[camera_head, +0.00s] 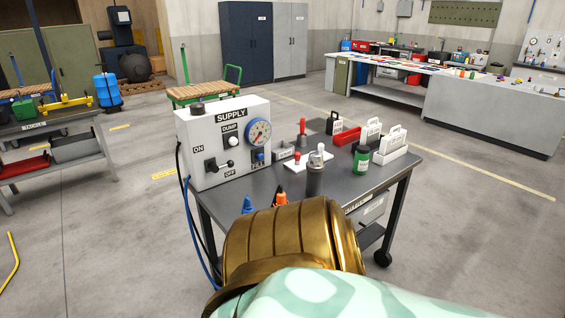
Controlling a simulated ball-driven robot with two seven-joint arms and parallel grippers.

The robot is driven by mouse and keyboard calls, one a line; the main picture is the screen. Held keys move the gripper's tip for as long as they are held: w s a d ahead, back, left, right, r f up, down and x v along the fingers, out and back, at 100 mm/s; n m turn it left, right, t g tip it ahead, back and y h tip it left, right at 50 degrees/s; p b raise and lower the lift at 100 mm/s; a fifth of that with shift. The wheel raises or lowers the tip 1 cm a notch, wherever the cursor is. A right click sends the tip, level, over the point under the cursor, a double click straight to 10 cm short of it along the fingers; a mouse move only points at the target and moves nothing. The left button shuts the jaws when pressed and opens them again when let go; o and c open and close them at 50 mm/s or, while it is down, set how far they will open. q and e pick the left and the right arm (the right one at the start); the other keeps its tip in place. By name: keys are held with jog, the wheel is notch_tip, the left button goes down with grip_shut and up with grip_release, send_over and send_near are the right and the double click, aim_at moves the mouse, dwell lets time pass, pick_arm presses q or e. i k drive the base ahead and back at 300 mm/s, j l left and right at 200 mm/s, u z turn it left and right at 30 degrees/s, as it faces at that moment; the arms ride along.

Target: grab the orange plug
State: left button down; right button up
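An orange plug (281,195) with a dark tip stands near the front edge of the dark cart top (335,185). Neither of my grippers shows. I cannot tell how far either gripper is from the orange plug.
A white SUPPLY box (205,135) with a gauge stands at the cart's left, with blue and black hoses hanging down.

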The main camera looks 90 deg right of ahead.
aim_at(281, 197)
jog(key=l+z, duration=0.1)
jog(key=z, duration=2.7)
